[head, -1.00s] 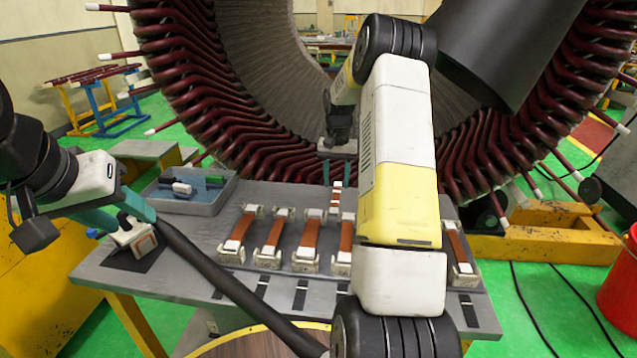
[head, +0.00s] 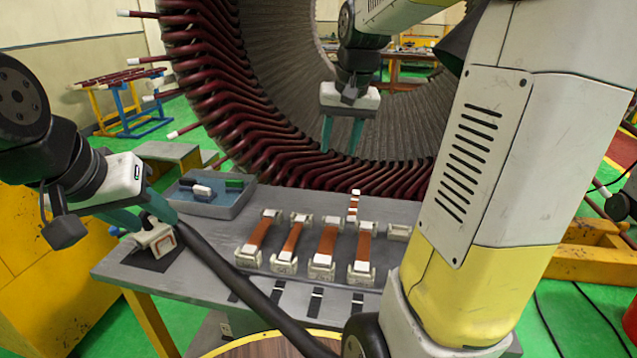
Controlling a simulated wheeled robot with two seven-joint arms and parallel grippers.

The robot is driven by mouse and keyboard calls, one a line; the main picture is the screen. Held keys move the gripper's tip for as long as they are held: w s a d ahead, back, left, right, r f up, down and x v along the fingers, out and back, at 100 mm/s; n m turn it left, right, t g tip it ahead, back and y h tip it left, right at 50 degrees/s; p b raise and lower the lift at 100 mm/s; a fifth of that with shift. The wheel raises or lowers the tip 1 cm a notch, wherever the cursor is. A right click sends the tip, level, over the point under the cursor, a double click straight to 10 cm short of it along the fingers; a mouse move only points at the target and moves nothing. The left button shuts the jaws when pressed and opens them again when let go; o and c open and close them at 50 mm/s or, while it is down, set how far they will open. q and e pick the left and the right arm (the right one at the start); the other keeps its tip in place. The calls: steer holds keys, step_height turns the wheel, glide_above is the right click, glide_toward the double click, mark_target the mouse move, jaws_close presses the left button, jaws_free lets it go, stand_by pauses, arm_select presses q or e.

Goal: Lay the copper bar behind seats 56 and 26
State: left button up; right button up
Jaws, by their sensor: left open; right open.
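Several copper bars lie across pairs of white seat blocks on the grey table: one at the left (head: 259,235), others beside it (head: 292,238) and (head: 327,245), and one farther right (head: 364,245). Behind them stands a small upright row of white and copper pieces (head: 353,205). Seat numbers are not legible, so I cannot tell seats 56 and 26 apart. My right gripper (head: 342,135) is open and empty, fingers down, above that row and in front of the stator. My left gripper (head: 142,220) is open at the white block with a copper face (head: 157,238).
The stator (head: 240,110) with dark red coil ends rises behind the table (head: 215,262). A grey tray (head: 215,207) with small blocks sits at the back left. My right arm hides the table's right side. A bare white seat block (head: 399,232) shows beside it.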

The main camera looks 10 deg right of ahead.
steer(key=s+a+n+t, duration=0.1)
steer(key=s+a, duration=0.2)
steer(key=s, duration=0.6)
steer(key=s+a+n+t+y, duration=0.1)
steer(key=s+a, duration=0.2)
steer(key=s, duration=0.5)
steer(key=shift+s+a+f+n+t, duration=0.3)
steer(key=shift+s+a+f+t, duration=0.05)
steer(key=shift+a+f+t, duration=0.05)
steer(key=shift+c, duration=0.7)
steer(key=shift+d, duration=0.15)
